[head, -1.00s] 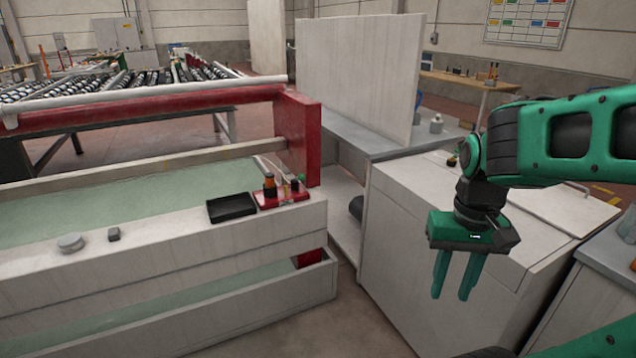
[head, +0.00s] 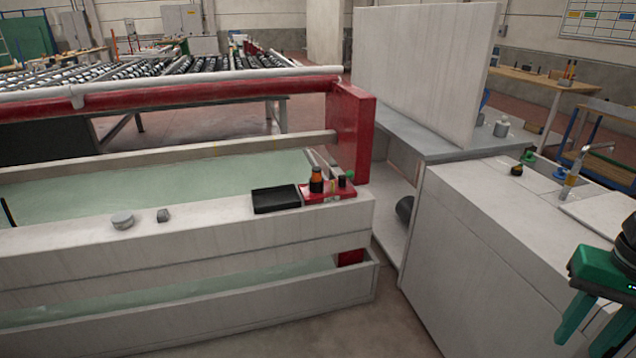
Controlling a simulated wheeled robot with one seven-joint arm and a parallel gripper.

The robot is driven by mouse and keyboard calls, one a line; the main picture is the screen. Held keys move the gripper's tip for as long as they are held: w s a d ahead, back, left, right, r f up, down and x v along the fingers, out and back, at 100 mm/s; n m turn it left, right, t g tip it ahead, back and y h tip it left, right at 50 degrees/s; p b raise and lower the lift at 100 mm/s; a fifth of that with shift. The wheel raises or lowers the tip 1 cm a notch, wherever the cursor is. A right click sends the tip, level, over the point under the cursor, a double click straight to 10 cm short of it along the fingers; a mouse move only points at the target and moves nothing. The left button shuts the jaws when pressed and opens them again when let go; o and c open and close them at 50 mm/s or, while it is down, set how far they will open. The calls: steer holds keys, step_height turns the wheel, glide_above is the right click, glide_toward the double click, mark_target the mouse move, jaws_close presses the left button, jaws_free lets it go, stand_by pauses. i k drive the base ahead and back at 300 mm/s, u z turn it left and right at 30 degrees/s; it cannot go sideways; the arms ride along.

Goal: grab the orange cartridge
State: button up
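The orange cartridge (head: 316,181) looks like a small upright cylinder with a dark top and an orange body. It stands on a small red block (head: 328,193) on the pale ledge of the water-filled trough. My green gripper (head: 588,335) is at the lower right edge of the view, partly cut off. Its fingers are apart, with nothing seen between them. It is far to the right of the cartridge, across the white cabinet.
A black tray (head: 276,199) lies left of the red block. A red post (head: 350,135) rises just behind it. A white cabinet (head: 500,240) stands between the ledge and my gripper. A tall pale panel (head: 425,75) stands behind.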

mark_target(317, 171)
steer(key=z, duration=0.05)
steer(key=i, duration=1)
steer(key=u, duration=0.05)
